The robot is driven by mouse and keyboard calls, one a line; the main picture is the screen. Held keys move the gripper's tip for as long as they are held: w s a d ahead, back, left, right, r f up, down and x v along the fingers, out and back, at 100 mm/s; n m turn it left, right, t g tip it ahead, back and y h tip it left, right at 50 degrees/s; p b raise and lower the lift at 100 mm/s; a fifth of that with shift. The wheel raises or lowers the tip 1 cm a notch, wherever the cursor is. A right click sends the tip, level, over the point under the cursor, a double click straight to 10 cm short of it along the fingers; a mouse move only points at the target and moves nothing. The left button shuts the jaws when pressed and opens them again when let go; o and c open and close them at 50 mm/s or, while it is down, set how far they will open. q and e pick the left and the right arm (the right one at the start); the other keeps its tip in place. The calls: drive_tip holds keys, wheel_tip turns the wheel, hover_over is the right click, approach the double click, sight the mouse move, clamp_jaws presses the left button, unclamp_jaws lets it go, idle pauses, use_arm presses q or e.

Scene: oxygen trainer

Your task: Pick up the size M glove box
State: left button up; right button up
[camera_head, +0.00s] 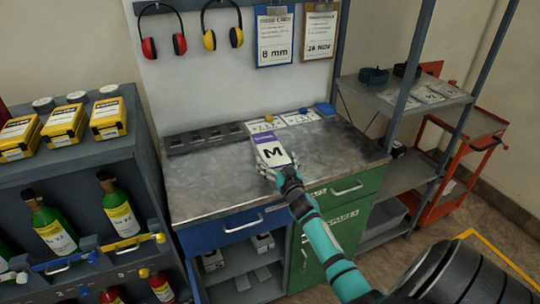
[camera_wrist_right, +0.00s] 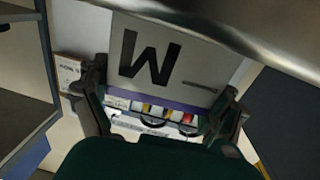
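The size M glove box (camera_head: 272,152) is white with a purple band and a large black M. I cannot tell whether the box touches the bench. My left gripper is not in view.
The metal workbench (camera_head: 205,188) has dark trays (camera_head: 205,138) and cards (camera_head: 265,125) at the back. Ear defenders (camera_head: 162,45) hang above. A shelf (camera_head: 75,165) with yellow boxes and bottles stands left. A shelf rack (camera_head: 405,175) and orange cart (camera_head: 465,150) stand right.

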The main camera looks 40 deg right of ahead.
drive_tip(key=c, duration=0.9)
drive_tip(key=shift+o, duration=0.2)
drive_tip(key=shift+r, duration=0.15)
